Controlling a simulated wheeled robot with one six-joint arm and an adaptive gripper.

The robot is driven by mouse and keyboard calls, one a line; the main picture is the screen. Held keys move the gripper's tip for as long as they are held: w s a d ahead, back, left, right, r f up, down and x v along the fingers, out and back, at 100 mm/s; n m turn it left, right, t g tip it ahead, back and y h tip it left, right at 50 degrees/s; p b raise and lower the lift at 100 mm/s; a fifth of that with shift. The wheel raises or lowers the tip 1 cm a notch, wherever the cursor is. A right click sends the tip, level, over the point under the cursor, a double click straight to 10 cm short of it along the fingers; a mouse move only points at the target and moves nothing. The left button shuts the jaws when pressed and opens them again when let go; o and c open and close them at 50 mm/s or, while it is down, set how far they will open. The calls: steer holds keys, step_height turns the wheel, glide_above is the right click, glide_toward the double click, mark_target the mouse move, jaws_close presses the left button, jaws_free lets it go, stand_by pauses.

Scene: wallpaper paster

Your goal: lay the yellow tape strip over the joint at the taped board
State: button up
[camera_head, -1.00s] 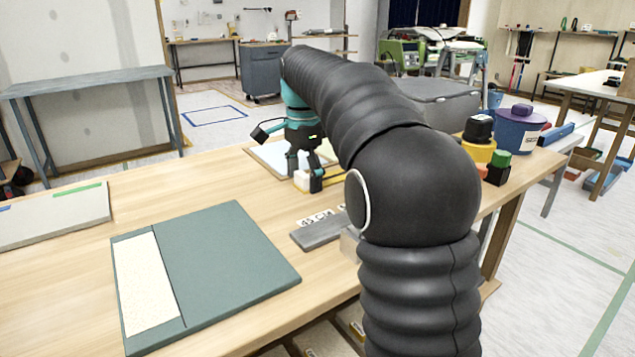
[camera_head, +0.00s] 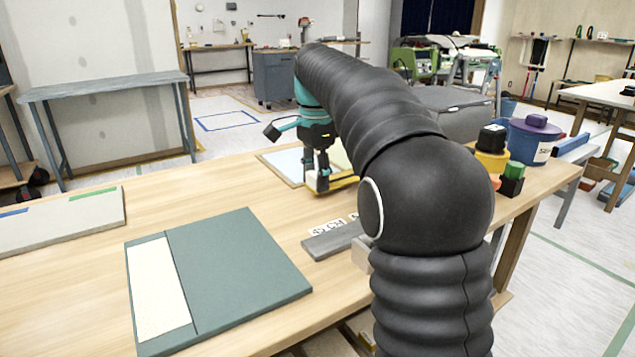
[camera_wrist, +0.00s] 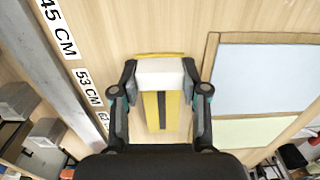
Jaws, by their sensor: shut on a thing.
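My gripper (camera_wrist: 160,78) is shut on a white block (camera_wrist: 160,72), with one finger on each side of it. Yellow material (camera_wrist: 150,108) shows beyond and below the block, with a dark stripe down its middle. It looks like the yellow tape strip, but how it joins the block is hidden. In the head view my gripper (camera_head: 320,178) is low over the far part of the table, near yellow (camera_head: 342,184). A pale grey board with a blue and a green tape piece (camera_head: 60,222) lies at the far left, away from my gripper.
A wood-framed board with pale blue and pale yellow panels (camera_wrist: 265,80) lies right of my gripper. A grey bar (camera_head: 332,240) with length labels lies nearer. A green board with a cream strip (camera_head: 240,270) is front left. Pots (camera_head: 530,138) stand at the right edge.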

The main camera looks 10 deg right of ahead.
step_height(320, 180, up, 2)
steer(key=shift+r, duration=0.15)
steer(key=s+d+r+p, duration=0.1)
steer(key=s+d+r, duration=0.5)
steer(key=d, duration=0.3)
steer(key=shift+s+d+r, duration=0.15)
steer(key=shift+d+r, duration=0.2)
steer(key=shift+d, duration=0.05)
